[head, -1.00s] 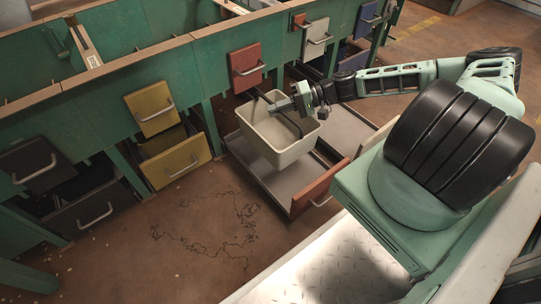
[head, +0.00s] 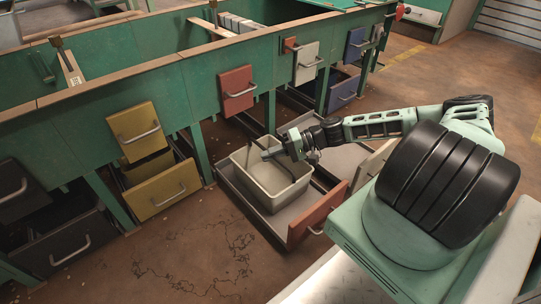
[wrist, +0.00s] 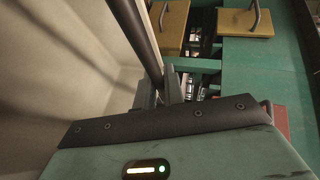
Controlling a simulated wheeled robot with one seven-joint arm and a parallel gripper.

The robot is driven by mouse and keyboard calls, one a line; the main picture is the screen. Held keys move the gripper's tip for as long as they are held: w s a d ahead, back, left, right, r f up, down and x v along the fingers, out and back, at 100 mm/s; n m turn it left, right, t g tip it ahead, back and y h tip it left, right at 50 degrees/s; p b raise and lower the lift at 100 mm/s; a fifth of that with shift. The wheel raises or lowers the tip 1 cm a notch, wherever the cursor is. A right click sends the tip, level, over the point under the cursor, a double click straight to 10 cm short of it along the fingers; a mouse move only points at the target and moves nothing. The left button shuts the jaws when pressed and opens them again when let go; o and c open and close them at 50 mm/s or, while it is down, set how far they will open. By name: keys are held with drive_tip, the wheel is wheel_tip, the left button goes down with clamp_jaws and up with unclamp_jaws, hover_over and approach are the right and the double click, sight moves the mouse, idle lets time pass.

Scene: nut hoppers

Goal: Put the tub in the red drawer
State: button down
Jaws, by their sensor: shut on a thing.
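The cream tub (head: 262,190) is upright, inside the outline of the pulled-out red drawer (head: 318,214), towards the drawer's left end. I cannot tell whether its base touches the drawer floor. A dark bar, apparently the tub's handle (head: 268,156), shows at its top. My gripper (head: 272,153) is shut on the tub at this bar, beside the upper rim. In the wrist view the tub's inner wall (wrist: 60,80) fills the left side, and the bar (wrist: 145,40) runs down to my gripper (wrist: 159,88). The tub's base is hidden from the wrist camera.
A white drawer (head: 373,162) is open beside the red one, on the right. A yellow drawer (head: 166,193) and a dark drawer (head: 72,244) are open on the left. The green hopper bench (head: 195,105) stands close behind. Bare floor (head: 190,245) lies in front.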

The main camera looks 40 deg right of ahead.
drive_tip(key=c, duration=1.5)
unclamp_jaws()
drive_tip(key=shift+f, duration=0.1)
